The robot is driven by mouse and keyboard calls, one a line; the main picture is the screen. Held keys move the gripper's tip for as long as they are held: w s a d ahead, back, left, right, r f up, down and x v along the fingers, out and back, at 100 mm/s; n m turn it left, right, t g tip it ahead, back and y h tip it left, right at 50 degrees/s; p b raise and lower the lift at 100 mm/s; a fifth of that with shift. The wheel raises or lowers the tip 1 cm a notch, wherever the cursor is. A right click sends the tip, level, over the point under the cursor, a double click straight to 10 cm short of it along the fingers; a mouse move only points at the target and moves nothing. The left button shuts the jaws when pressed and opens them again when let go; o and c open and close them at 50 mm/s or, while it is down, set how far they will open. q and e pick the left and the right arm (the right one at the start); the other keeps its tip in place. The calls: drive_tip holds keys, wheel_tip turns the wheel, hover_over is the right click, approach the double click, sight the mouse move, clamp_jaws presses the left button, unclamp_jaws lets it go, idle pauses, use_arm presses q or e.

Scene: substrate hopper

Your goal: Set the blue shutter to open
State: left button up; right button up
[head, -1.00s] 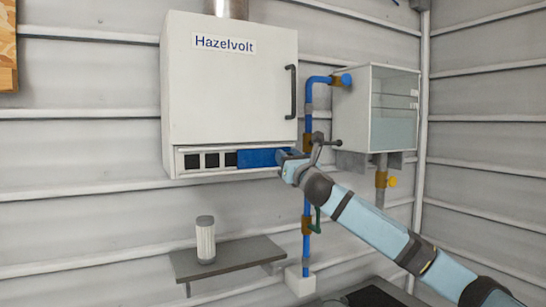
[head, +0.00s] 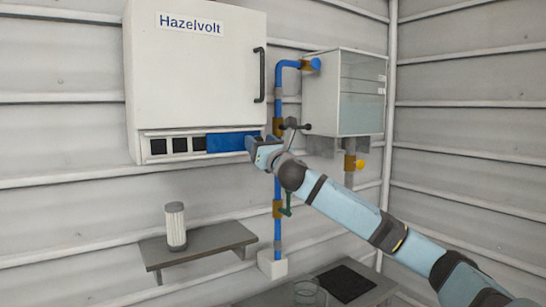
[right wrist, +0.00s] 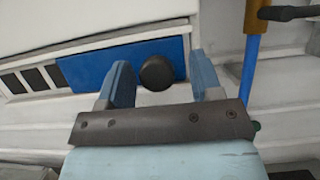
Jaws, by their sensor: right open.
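The blue shutter (head: 226,142) sits in a slot along the bottom of the white Hazelvolt cabinet (head: 195,80). It covers the right part of the slot, and several dark openings (head: 178,145) show to its left. In the right wrist view the shutter (right wrist: 95,65) carries a round dark knob (right wrist: 157,72). My right gripper (head: 250,146) is at the shutter's right end. In the right wrist view the gripper's two fingers (right wrist: 163,82) are apart, with the knob in line with the gap between them; I cannot tell whether it is between the tips. My left gripper is not in view.
A blue pipe (head: 278,185) with a dark lever valve (head: 292,127) runs close to my right gripper. A clear-fronted tank (head: 345,92) hangs at the right. A shelf (head: 210,243) with a white filter cylinder (head: 175,227) is below the cabinet.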

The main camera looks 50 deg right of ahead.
drive_tip(key=b+v, duration=1)
drive_tip(key=v, duration=0.2)
drive_tip(key=shift+s+f+b, duration=0.15)
drive_tip(key=shift+s+b, duration=0.2)
drive_tip(key=shift+d, duration=0.15)
